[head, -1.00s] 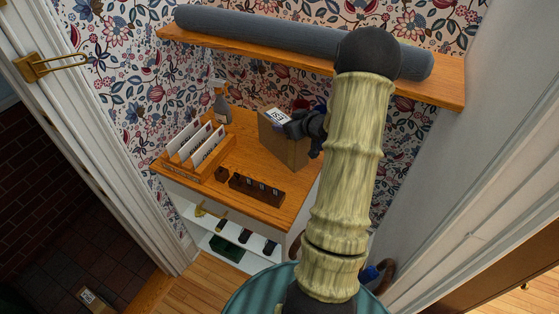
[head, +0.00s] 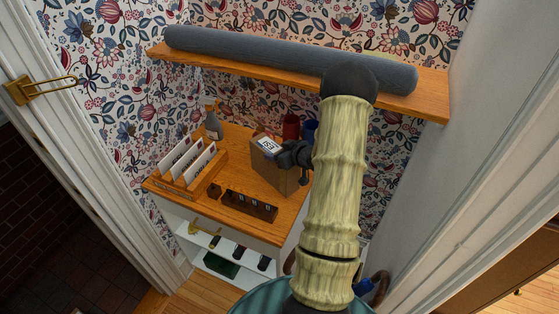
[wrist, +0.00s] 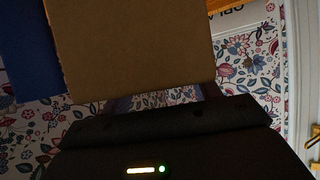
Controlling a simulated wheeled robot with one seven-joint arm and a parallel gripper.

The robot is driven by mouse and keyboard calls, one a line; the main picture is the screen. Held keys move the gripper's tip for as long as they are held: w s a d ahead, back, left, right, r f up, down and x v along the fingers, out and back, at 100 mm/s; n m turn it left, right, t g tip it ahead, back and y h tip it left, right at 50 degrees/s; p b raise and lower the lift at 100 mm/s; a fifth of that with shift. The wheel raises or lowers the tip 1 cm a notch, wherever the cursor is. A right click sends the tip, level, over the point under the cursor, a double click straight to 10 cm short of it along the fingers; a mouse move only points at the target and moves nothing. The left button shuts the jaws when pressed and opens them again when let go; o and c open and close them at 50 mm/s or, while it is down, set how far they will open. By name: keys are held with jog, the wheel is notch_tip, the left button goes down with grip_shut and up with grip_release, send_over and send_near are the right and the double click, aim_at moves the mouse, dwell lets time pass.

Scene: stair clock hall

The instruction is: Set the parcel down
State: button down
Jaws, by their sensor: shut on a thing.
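The parcel (head: 270,170) is a brown cardboard box with a white printed label on its top. It is at the right part of the wooden tabletop (head: 238,222) in the head view. My gripper (head: 303,154) is shut on the parcel at its upper right side. The box's brown face (wrist: 135,45) fills much of the upper wrist view, just beyond the dark gripper body. My fingertips are hard to make out. Whether the parcel's underside touches the tabletop I cannot tell.
A wooden letter rack (head: 185,166), a small dark slotted block (head: 249,206) and a spray bottle (head: 213,120) stand on the tabletop. Red (head: 291,127) and blue (head: 310,130) objects are behind the parcel. A shelf with a grey roll (head: 280,58) hangs above.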

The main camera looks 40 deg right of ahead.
jog(key=shift+f+p, duration=0.5)
jog(key=shift+f, duration=1.55)
jog(key=shift+f, duration=0.2)
jog(key=shift+c, duration=1.8)
grip_release()
jog(key=b+v, duration=0.2)
jog(key=v, duration=1)
jog(key=shift+r+b, duration=0.2)
jog(key=shift+b, duration=0.1)
